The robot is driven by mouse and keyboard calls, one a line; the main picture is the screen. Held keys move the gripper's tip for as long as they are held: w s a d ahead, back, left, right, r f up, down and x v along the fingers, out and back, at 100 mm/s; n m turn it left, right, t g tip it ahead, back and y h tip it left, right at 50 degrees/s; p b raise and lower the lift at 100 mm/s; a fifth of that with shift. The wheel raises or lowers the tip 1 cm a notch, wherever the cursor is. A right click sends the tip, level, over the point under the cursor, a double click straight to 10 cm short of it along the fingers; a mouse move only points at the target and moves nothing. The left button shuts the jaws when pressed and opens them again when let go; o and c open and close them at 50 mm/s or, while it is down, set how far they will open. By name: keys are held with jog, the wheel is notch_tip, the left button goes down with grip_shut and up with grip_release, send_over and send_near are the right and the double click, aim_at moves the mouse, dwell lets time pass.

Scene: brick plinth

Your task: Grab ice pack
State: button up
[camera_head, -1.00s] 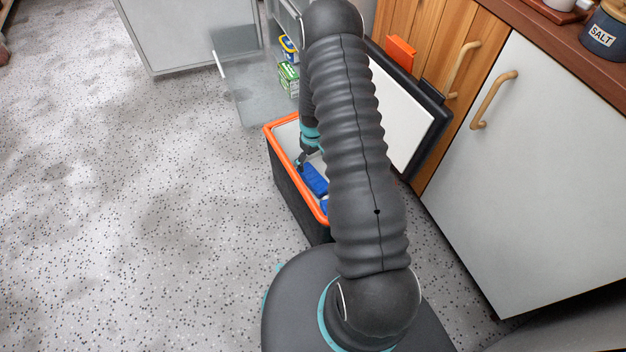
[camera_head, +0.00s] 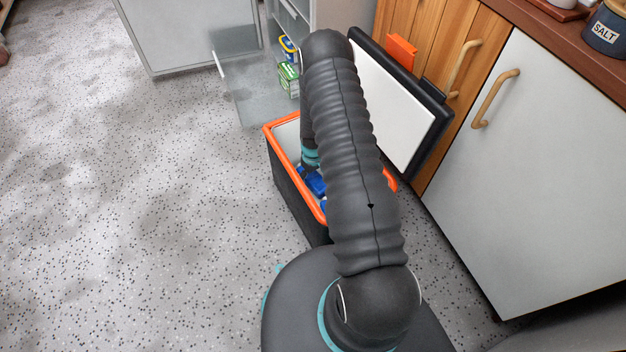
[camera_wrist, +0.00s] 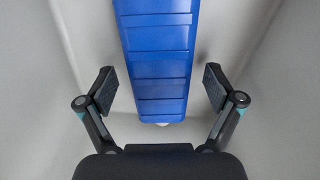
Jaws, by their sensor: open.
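A blue ribbed ice pack (camera_wrist: 160,60) lies in the light-lined cooler in the wrist view, running away from me between my fingers. My gripper (camera_wrist: 159,90) is open, with one finger on each side of the pack's near end and a gap on both sides. In the head view the blue pack (camera_head: 314,184) is partly hidden by my arm, inside the cooler (camera_head: 297,184) with the orange rim. A second bit of blue shows lower in the cooler, mostly hidden by my arm.
The cooler's lid (camera_head: 394,105) stands open at the right, near wooden cabinet doors (camera_head: 430,45). A white cabinet door (camera_head: 545,170) is at the right. An open fridge (camera_head: 291,20) with boxes stands behind the cooler. The floor at the left is clear.

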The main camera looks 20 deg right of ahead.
jog(key=c, duration=1.5)
jog(key=shift+r, duration=0.2)
